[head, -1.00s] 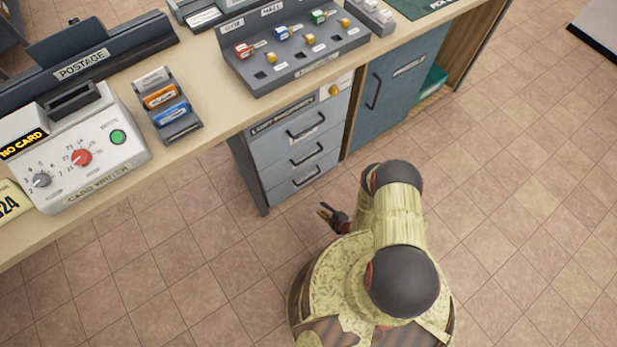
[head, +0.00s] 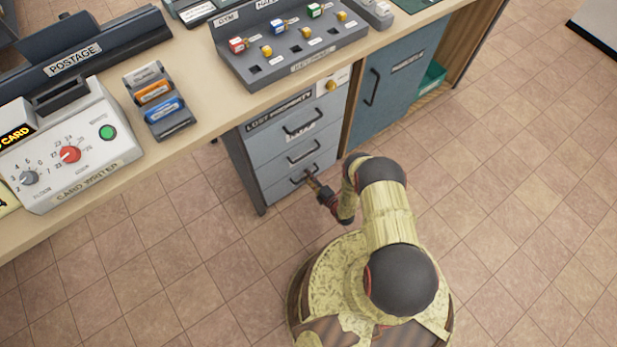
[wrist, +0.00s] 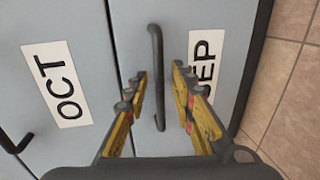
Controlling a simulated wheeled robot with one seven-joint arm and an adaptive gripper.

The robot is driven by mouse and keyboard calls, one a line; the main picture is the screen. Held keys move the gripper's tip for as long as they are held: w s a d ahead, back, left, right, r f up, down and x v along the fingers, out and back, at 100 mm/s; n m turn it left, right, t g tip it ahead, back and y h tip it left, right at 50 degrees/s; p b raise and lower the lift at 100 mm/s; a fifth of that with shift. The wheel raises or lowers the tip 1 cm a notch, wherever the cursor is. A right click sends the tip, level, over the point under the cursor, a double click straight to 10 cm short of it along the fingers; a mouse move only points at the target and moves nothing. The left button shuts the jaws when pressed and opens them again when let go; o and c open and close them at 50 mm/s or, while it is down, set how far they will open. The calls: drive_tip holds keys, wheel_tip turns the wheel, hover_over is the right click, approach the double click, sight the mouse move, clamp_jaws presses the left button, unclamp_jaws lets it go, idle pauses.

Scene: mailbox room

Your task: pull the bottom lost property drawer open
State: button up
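The lost property unit (head: 281,109) is a grey stack of drawers under the counter, all shut. The bottom drawer (head: 277,191) has a dark bar handle, partly covered by my gripper (head: 314,184) in the head view. In the wrist view, the drawer (wrist: 222,22) has a label partly hidden by a finger, showing "EP". Its dark handle (wrist: 156,50) runs between the fingertips of my gripper (wrist: 160,78). The yellow and grey fingers are open, one on each side of the handle, with gaps to it. I cannot tell how deep the fingertips reach past the bar.
The drawer above, labelled "OCT" (wrist: 58,85), shows at left in the wrist view. A blue cupboard door (head: 395,85) stands right of the drawers. The counter (head: 205,115) overhangs them, with a card writer (head: 75,150) and key rack (head: 290,50). Tiled floor in front is free.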

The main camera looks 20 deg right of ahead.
drive_tip(key=shift+w+a, duration=0.15)
drive_tip(key=shift+w, duration=0.1)
drive_tip(key=shift+c, duration=0.4)
clamp_jaws()
drive_tip(key=shift+f, duration=0.1)
idle(0.3)
